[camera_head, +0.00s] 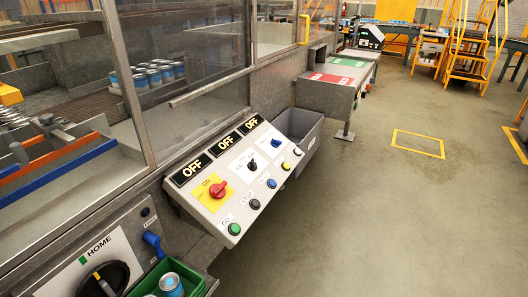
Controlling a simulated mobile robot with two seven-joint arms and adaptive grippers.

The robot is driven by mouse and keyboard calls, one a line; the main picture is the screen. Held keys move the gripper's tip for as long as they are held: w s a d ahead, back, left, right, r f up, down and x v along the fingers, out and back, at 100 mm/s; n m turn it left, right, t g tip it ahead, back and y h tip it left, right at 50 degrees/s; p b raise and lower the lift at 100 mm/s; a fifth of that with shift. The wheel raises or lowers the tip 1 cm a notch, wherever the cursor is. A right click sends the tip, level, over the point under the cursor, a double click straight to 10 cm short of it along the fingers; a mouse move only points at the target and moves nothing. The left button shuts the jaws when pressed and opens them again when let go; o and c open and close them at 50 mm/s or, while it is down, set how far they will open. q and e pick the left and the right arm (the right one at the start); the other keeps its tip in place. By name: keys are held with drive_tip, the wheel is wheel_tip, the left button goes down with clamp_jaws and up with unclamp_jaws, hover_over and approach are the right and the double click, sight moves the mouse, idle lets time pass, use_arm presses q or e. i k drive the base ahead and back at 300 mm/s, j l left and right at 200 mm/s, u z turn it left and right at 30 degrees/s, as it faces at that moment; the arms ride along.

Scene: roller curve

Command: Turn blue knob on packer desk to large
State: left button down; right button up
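A sloped grey control desk (205,208) stands in the middle of the camera_head view. Its upper right part carries a small blue knob (277,143) on a white plate. The plate's markings are too small to read, so I cannot tell which size the knob points to. To its left are a black knob (252,165) on a white plate and a red knob (218,190) on a yellow plate. Three dark displays (221,146) along the desk's top edge read OFF. Neither of my grippers is in view.
A nearer panel labelled HOME (99,246) has a black dial and a blue handle (153,242). A green bin (143,285) holds cans beside it. A grey bin (310,130) sits behind the desk. Glazed frames line the left. The floor (370,210) to the right is clear.

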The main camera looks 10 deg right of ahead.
sight(275, 143)
drive_tip(key=i+l+z, duration=0.6)
drive_tip(key=i, duration=0.2)
